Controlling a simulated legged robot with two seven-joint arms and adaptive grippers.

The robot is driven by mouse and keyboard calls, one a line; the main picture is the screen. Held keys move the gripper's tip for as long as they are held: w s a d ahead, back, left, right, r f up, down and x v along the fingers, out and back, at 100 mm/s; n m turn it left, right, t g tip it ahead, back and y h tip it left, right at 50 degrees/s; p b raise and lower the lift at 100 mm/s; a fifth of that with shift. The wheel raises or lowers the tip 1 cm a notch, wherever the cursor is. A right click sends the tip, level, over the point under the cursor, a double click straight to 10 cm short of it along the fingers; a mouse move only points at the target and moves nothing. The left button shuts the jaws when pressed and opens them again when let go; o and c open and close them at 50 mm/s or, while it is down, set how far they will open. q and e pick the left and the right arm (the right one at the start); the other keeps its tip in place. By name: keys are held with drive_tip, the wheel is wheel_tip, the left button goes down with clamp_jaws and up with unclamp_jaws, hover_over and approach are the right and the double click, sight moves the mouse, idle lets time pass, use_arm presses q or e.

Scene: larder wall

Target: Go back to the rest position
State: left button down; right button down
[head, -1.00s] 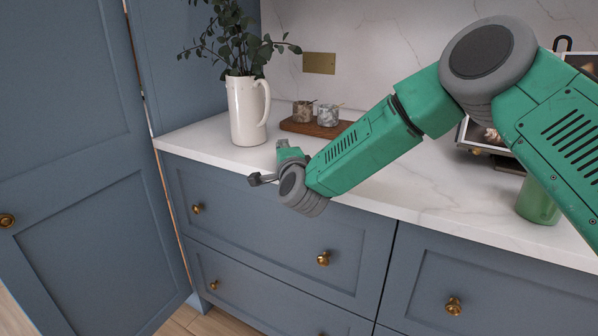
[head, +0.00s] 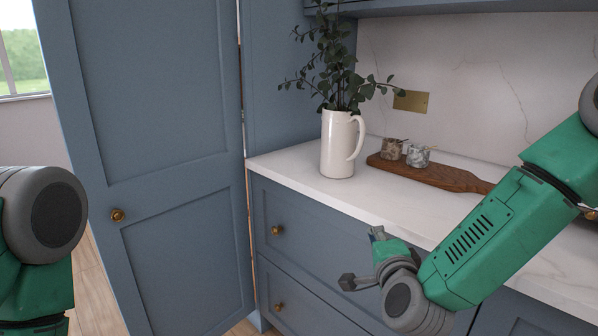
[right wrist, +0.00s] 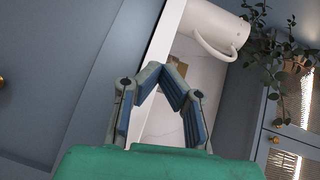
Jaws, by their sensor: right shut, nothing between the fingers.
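My right gripper (head: 362,258) hangs in front of the blue drawers, a little below the worktop edge, at the lower right of the head view. In the right wrist view its fingers (right wrist: 160,72) lean in towards each other with nothing held between them. My left gripper is out of view; only a part of my left arm shows at the left edge of the head view.
A tall blue door (head: 155,165) stands open on the left. The white worktop (head: 300,172) carries a white jug (head: 338,145) with leafy stems and a wooden board (head: 430,174) with two small pots (head: 391,149) (head: 418,155). Drawers (head: 320,245) with brass knobs lie below.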

drive_tip(key=s+d+f+n+g+y, duration=0.1)
drive_tip(key=s+f+n+g, duration=0.35)
drive_tip(key=s+f, duration=0.5)
drive_tip(key=s+d+f+n+g+y, duration=0.1)
drive_tip(key=s+f+n+g+y, duration=0.15)
drive_tip(key=s+f+n, duration=0.65)
drive_tip(key=s+d+f+n+g+h, duration=0.1)
drive_tip(key=s+d+f+g, duration=0.1)
drive_tip(key=s, duration=0.4)
drive_tip(key=s+d+f+n+g+h, duration=0.1)
drive_tip(key=s+d+f+g, duration=0.2)
drive_tip(key=s, duration=0.4)
drive_tip(key=s+d+f+n+g+h, duration=0.1)
drive_tip(key=s+d+f+n+g, duration=0.1)
drive_tip(key=s+f, duration=0.4)
drive_tip(key=shift+s+d+f+g, duration=0.25)
drive_tip(key=shift+s+d+g, duration=0.35)
drive_tip(key=shift+g, duration=0.5)
drive_tip(key=shift+w+a+r, duration=0.1)
drive_tip(key=shift+w+a, duration=0.05)
drive_tip(key=shift+a, duration=0.05)
drive_tip(key=shift+d, duration=0.15)
